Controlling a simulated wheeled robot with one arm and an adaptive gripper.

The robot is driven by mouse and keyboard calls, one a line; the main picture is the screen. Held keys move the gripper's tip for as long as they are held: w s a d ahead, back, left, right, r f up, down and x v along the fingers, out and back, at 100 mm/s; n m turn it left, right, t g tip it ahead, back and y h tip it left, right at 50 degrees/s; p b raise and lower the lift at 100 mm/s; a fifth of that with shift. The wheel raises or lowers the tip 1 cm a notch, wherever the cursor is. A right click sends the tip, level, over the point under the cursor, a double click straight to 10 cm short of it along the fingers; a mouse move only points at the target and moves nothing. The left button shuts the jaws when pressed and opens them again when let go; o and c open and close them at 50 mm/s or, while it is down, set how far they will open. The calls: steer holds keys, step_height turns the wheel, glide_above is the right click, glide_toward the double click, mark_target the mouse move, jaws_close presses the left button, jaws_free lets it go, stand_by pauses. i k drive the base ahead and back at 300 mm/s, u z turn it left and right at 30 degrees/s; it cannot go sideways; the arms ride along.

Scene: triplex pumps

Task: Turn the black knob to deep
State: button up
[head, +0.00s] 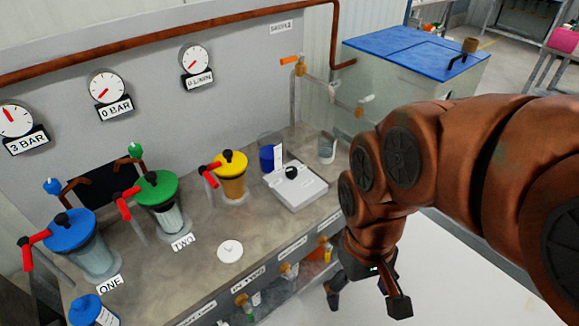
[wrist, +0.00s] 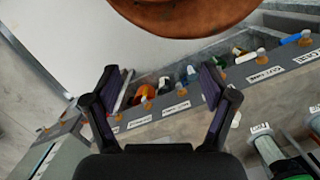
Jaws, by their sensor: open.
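A black knob (head: 292,172) sits on top of a white box (head: 309,190) at the right end of the bench in the head view. Its markings are too small to read, and I cannot tell which way it points. Other small black knobs top the coloured canister lids. My gripper (head: 366,292) is open and empty, off the bench's front edge, below and right of the white box and well apart from it. In the wrist view my gripper (wrist: 161,85) has its fingers spread before the labelled front edge. The white box cannot be made out there.
Blue (head: 70,231), green (head: 157,189) and yellow (head: 231,163) lidded canisters with red handles stand along the bench. A white disc (head: 230,251) lies near the front. Gauges (head: 107,87) hang on the wall. A blue-topped cabinet (head: 415,55) stands behind right.

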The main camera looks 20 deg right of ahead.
mark_target(291, 172)
steer(key=k, duration=0.65)
steer(key=u, duration=0.65)
steer(key=i, duration=1.05)
steer(key=z, duration=0.25)
